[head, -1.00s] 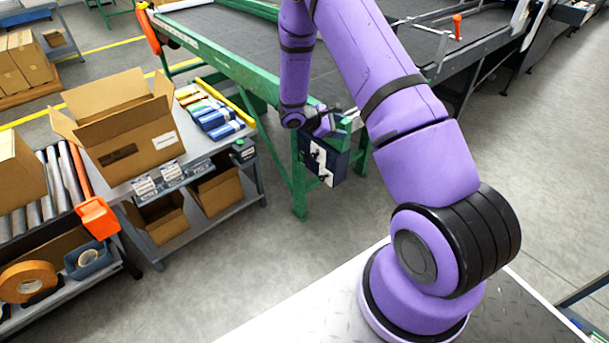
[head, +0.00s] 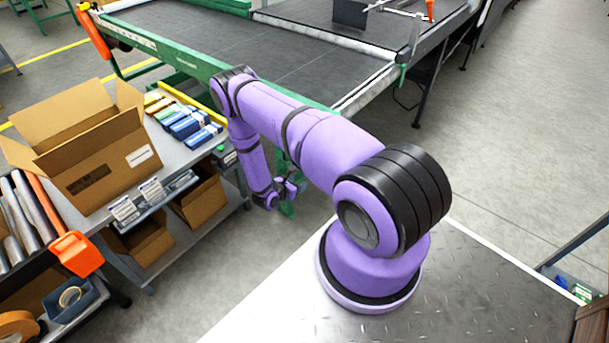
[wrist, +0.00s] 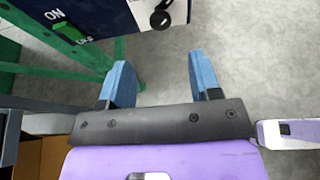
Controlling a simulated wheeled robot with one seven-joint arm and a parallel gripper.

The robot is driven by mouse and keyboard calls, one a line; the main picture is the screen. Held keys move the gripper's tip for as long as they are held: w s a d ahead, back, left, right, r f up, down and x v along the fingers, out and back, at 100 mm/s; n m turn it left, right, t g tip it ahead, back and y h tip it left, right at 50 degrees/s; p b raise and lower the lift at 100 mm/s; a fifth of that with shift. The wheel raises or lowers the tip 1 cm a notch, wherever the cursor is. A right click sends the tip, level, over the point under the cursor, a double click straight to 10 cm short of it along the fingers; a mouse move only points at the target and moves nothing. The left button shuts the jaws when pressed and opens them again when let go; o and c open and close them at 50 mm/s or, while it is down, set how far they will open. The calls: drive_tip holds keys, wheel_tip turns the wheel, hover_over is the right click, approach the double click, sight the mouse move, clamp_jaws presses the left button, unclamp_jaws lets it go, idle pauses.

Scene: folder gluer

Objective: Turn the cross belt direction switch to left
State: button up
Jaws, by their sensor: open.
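A dark blue control box (wrist: 95,12) is at the top of the wrist view, cut off by the edge. On it are a green rocker switch (wrist: 68,33) beside the word ON and a black rotary knob (wrist: 160,19) on a white plate. The knob's plate lettering is not readable, so I cannot tell its direction. My gripper (wrist: 160,82) is open and empty, its two blue fingers apart, short of the box and below the knob in the picture. In the head view my gripper (head: 292,188) is small and low by the green frame; my arm hides the box.
A green-framed conveyor (head: 180,55) lies behind my arm. A grey bench (head: 190,150) with an open carton (head: 100,160) and small coloured boxes (head: 188,122) stands at left. A green leg (wrist: 120,50) stands near the left finger. Floor between bench and my base is clear.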

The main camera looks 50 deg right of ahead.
drive_tip(key=x, duration=1)
drive_tip(key=shift+d+f, duration=0.2)
drive_tip(key=shift+d, duration=0.05)
drive_tip(key=c, duration=0.9)
